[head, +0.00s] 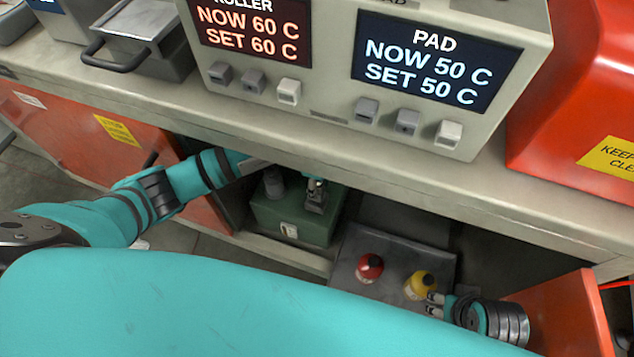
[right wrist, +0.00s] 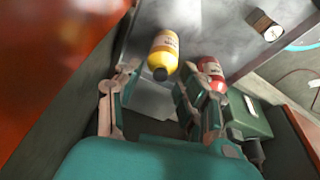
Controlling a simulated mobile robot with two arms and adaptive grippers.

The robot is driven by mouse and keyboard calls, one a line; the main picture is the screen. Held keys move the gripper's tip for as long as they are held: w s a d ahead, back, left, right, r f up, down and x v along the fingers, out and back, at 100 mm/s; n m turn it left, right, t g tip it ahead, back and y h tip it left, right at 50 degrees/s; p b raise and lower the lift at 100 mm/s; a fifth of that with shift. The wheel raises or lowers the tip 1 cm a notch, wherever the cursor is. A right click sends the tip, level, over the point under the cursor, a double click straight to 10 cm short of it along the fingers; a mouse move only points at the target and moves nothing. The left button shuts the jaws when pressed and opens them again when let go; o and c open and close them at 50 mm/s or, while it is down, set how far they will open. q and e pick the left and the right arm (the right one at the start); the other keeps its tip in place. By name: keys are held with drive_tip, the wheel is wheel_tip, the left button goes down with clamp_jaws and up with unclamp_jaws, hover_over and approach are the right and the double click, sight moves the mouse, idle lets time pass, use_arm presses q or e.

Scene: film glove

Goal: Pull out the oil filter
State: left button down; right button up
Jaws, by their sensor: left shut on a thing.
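A green box-shaped unit (head: 290,222) stands in the open cabinet under the counter. A dark grey cylinder (head: 273,182) stands on its left top. My left gripper (head: 315,196) is shut on a dark part at the unit's right top, mostly hidden by the fingers. I cannot tell whether this part or the cylinder is the oil filter. The unit also shows in the right wrist view (right wrist: 240,115). My right gripper (head: 433,305) is open beside a yellow bottle (head: 420,285).
A red bottle (head: 369,267) stands on a grey tray (head: 350,245), left of the yellow one. The counter edge (head: 400,190) overhangs the cabinet. An orange door (head: 565,315) stands open at the right. A control box (head: 330,100) stands on the counter.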

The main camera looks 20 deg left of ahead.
use_arm(q)
drive_tip(key=shift+r+p, duration=0.3)
drive_tip(key=shift+r, duration=0.25)
drive_tip(key=shift+r+p, duration=0.3)
drive_tip(key=shift+p, duration=0.25)
use_arm(e)
wheel_tip(320, 180, down, 6)
drive_tip(key=shift+w+f, duration=0.15)
use_arm(q)
drive_tip(key=shift+r, duration=0.15)
use_arm(e)
drive_tip(key=shift+w+a, duration=0.1)
drive_tip(key=shift+w, duration=0.1)
